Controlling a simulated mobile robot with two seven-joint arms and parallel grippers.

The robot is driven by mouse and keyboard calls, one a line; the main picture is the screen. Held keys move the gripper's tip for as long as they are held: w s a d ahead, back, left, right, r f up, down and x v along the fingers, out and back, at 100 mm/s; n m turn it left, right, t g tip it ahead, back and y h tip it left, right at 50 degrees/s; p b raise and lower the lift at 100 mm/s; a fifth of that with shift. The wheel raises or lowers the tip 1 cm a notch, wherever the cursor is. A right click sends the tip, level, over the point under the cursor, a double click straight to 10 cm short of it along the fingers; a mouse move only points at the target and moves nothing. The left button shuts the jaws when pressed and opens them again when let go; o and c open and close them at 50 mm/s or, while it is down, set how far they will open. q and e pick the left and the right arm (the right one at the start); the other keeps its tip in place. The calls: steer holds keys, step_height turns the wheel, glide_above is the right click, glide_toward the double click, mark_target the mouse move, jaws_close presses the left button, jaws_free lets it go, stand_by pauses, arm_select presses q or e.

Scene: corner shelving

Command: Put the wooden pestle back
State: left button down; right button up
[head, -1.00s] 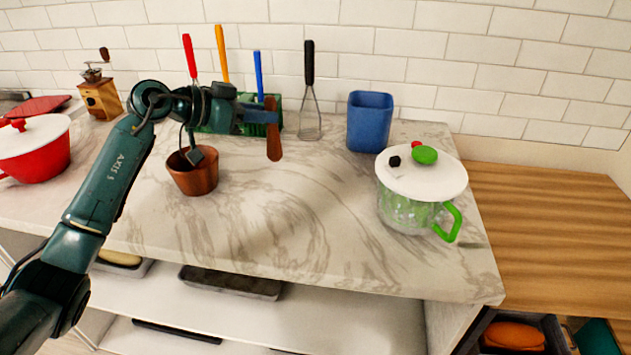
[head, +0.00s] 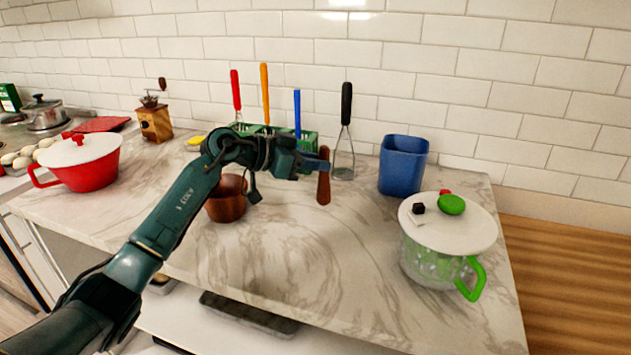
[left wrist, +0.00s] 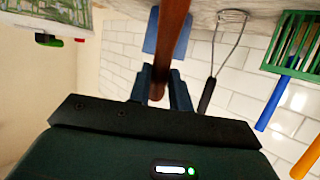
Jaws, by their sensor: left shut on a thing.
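The wooden pestle (head: 324,180) is reddish brown and hangs roughly upright above the marble counter. My left gripper (head: 320,165) is shut on it, with the lower part of the pestle free below the fingers. In the left wrist view the pestle (left wrist: 172,35) runs up between the two fingers of the left gripper (left wrist: 160,90). A brown bowl (head: 226,207), like a mortar, stands on the counter left of the pestle, partly hidden by my left arm. Its inside is mostly hidden. My right gripper is not in view.
Behind the pestle are a green rack (head: 309,140) with colored-handled utensils and a whisk (head: 344,150). A blue container (head: 403,165) and a lidded pot with green handle (head: 445,250) stand right. A red pot (head: 88,170) stands left. The front middle counter is clear.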

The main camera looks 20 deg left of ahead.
arm_select(q)
step_height(320, 180, down, 4)
steer(key=shift+r, duration=0.15)
steer(key=c, duration=1.7)
jaws_free()
steer(key=shift+c, duration=0.2)
steer(key=o, duration=0.5)
steer(key=shift+c, duration=0.2)
